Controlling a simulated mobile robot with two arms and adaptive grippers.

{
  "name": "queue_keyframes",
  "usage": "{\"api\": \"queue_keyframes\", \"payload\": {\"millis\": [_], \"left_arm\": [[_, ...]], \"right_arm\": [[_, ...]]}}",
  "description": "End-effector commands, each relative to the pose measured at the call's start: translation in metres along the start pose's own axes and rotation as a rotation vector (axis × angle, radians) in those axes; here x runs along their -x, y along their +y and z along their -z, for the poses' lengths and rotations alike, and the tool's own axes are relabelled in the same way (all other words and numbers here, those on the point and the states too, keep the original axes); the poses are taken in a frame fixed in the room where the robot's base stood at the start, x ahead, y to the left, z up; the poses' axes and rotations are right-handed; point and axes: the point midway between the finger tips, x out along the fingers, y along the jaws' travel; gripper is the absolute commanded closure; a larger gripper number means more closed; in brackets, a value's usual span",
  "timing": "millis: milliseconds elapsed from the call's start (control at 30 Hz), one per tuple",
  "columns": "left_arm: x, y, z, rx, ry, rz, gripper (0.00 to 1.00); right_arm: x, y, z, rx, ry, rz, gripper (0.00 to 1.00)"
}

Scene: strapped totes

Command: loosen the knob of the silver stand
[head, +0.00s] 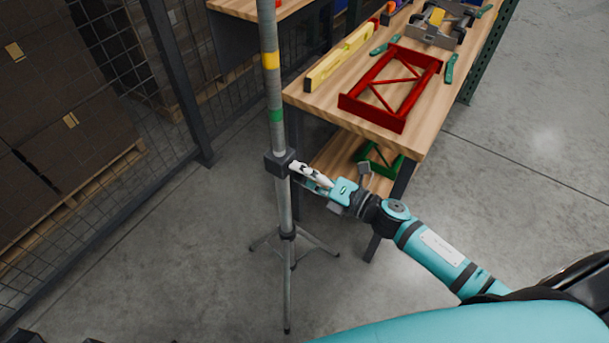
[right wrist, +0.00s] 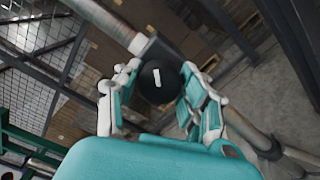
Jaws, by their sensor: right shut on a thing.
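The silver stand (head: 277,135) stands upright on a tripod base in the head view, with a yellow band and a green band on its pole. A dark clamp collar (head: 279,163) sits partway up the pole. Its round black knob (right wrist: 160,82), with a white mark, shows in the right wrist view between my fingers. My right gripper (head: 300,169) reaches the collar from the right; it also shows in the right wrist view (right wrist: 158,95), shut on the knob with a finger on each side. In the head view the knob is hidden by the fingers. My left gripper is not in view.
A wooden workbench (head: 425,125) stands right of the stand, holding a red frame (head: 392,87), a yellow level (head: 340,58) and green-handled tools. A mesh fence (head: 110,75) with stacked boxes behind it is at left. The floor around the tripod is clear.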

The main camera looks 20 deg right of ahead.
Motion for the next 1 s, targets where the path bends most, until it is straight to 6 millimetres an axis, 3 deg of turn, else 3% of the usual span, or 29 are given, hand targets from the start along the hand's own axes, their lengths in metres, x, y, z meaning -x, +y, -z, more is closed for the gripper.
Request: {"api": "queue_keyframes", "payload": {"millis": [500,1000], "left_arm": [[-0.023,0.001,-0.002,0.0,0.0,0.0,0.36],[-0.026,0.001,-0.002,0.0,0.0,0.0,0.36]], "right_arm": [[0.001,-0.002,0.002,0.347,0.003,0.001,0.92],[0.001,-0.002,0.002,0.417,0.004,0.002,0.92]]}}
